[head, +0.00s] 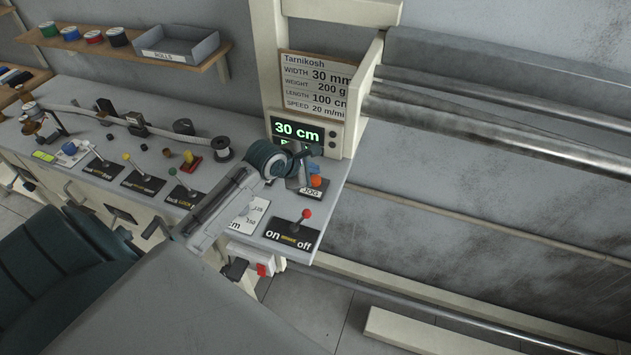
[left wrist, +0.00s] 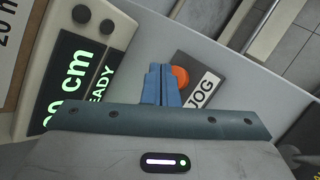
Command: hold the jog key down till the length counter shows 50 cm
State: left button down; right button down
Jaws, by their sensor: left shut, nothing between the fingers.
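The length counter (head: 297,130) shows "30 cm" in green in the head view. In the left wrist view the counter (left wrist: 75,80) is tilted and partly cut off, with "cm" and part of "READY" legible. The orange jog key (head: 316,181) sits on a dark plate labelled JOG, and it also shows in the left wrist view (left wrist: 181,76). My left gripper (head: 304,178) is shut and empty, its blue fingers (left wrist: 161,84) right beside the key and covering its left edge in the wrist view. I cannot tell whether they touch it. My right gripper is not in view.
A red-knobbed on/off lever (head: 304,217) stands in front of the jog plate. Several other levers and a spool (head: 221,148) line the bench to the left. A order card (head: 316,83) hangs above the counter. Metal rollers (head: 500,115) run off to the right.

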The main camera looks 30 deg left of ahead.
aim_at(315, 179)
pick_arm(q)
jog(key=shift+f, duration=0.1)
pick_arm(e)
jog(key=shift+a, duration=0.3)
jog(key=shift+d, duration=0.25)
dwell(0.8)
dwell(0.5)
pick_arm(q)
jog(key=shift+f+p, duration=0.3)
jog(key=shift+p, duration=0.2)
jog(key=shift+f, duration=0.15)
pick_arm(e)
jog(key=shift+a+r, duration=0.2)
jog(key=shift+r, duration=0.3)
pick_arm(q)
jog(key=shift+f, duration=0.55)
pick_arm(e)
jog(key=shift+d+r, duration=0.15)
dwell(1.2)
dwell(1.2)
